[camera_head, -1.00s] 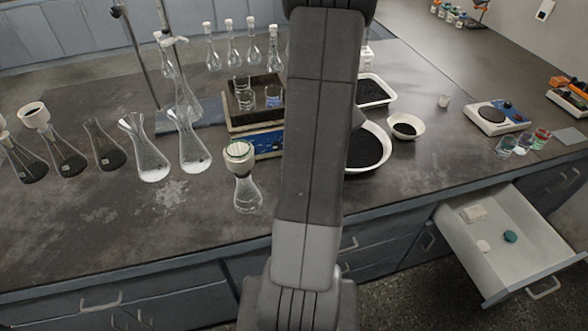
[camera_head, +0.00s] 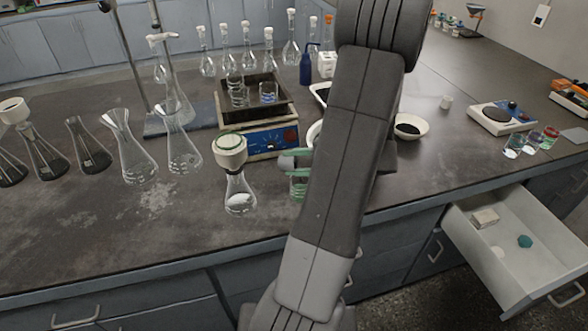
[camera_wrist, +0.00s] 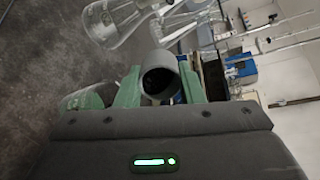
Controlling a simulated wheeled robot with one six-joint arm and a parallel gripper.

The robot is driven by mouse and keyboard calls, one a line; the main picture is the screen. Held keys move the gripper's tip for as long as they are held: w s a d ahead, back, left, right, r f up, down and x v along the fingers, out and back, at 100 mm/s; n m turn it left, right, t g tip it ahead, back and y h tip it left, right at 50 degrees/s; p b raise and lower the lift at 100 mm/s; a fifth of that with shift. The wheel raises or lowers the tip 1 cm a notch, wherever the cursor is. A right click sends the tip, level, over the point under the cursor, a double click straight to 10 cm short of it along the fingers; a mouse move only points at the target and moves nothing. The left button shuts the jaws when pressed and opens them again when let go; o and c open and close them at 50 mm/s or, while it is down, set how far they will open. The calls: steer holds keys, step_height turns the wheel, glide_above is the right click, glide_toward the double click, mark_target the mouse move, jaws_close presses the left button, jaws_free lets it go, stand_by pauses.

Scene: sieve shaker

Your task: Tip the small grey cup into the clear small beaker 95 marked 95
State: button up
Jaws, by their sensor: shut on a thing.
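My gripper (camera_wrist: 160,92) has green fingers, shut on the small grey cup (camera_wrist: 163,70). The cup lies tipped on its side, with its dark round mouth towards the wrist camera. In the head view, the green fingertips (camera_head: 292,160) show just left of my arm, above the bench and in front of the shaker. A clear small beaker (camera_head: 298,187) stands right below them, partly hidden by my arm. In the wrist view, a clear glass (camera_wrist: 84,98) shows left of the cup, partly behind a green finger. I cannot read any 95 mark or see any contents falling.
A flask with a cream funnel (camera_head: 238,190) stands close left of the beaker. The shaker (camera_head: 262,141) with a dark tray is behind. A dish of dark grains (camera_head: 411,127) lies right of my arm. An open drawer (camera_head: 520,245) juts out at the right.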

steer(key=shift+s+d+f+t+y+b, duration=0.1)
steer(key=shift+d+f+t+y+b, duration=0.1)
steer(key=shift+y+b, duration=0.8)
steer(key=shift+w+d+f+t+y+b, duration=0.1)
steer(key=shift+d+t+y+b, duration=0.1)
steer(key=shift+y+b, duration=0.85)
steer(key=shift+s+d+f+t+y+b, duration=0.1)
steer(key=shift+t+y+b, duration=0.1)
steer(key=shift+y+b, duration=0.8)
steer(key=h+p, duration=0.1)
steer(key=r+h+p, duration=0.1)
steer(key=h+p, duration=0.1)
steer(key=shift+a+r+g+p, duration=0.2)
steer(key=shift+a+g+p, duration=0.1)
steer(key=shift+f+h, duration=0.25)
steer(key=shift+h, duration=0.1)
